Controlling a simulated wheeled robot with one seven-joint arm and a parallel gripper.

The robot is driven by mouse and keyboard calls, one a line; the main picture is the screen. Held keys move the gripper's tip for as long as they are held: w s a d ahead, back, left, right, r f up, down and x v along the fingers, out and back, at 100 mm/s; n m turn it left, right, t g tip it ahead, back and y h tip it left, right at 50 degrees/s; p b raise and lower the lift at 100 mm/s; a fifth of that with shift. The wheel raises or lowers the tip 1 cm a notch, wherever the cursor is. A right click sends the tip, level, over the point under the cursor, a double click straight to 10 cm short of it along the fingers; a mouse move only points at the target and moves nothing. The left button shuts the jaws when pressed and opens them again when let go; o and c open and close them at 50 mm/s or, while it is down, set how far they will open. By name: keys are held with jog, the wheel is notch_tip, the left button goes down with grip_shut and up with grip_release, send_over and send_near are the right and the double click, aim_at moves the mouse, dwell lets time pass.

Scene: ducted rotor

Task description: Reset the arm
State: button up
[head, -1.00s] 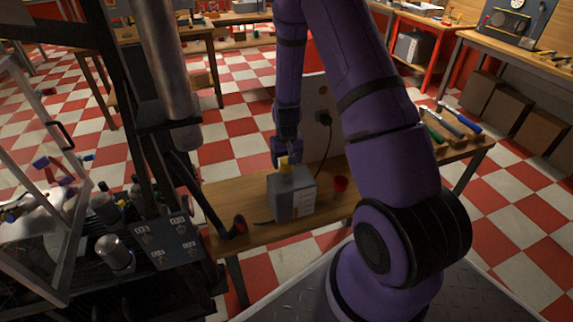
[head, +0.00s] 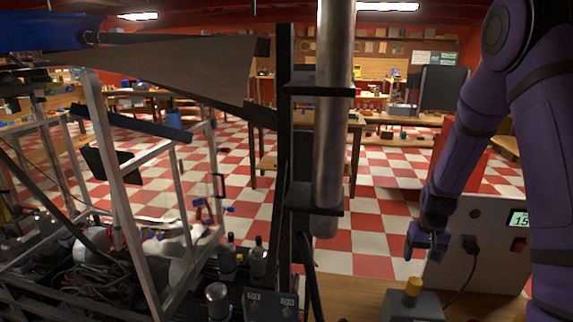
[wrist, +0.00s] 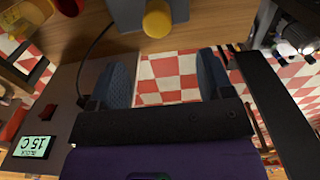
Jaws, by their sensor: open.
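My purple arm comes down at the right of the head view. My gripper (head: 427,243) is above and behind the grey box (head: 412,307) with a yellow knob (head: 413,286), clear of both. In the wrist view its two blue fingers (wrist: 168,80) are spread with nothing between them. The yellow knob (wrist: 157,19) and part of the grey box (wrist: 122,14) show beyond the fingers at the top. The lower part of the grey box is cut off in the head view.
A pale panel with a lit display (head: 518,218) stands on the wooden bench (head: 345,298), a black cable plugged into it. A metal frame (head: 125,190) and dark post (head: 281,150) with a steel cylinder (head: 333,120) crowd the left.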

jog(key=s+a+r+n+t, duration=0.1)
jog(key=s+a+r, duration=0.2)
jog(key=r, duration=0.5)
jog(key=s+a+r+t, duration=0.1)
jog(key=s+a+r, duration=0.15)
jog(key=r, duration=0.45)
jog(key=s+a+r+n+t, duration=0.1)
jog(key=s+a+r, duration=0.15)
jog(key=r, duration=0.55)
jog(key=s+a+r+t, duration=0.1)
jog(key=s+a+r, duration=0.1)
jog(key=s+r, duration=0.3)
jog(key=s+a+r+n+t, duration=0.1)
jog(key=s+r, duration=0.4)
jog(key=s, duration=0.8)
jog(key=shift+s+a, duration=0.25)
jog(key=shift+a, duration=0.6)
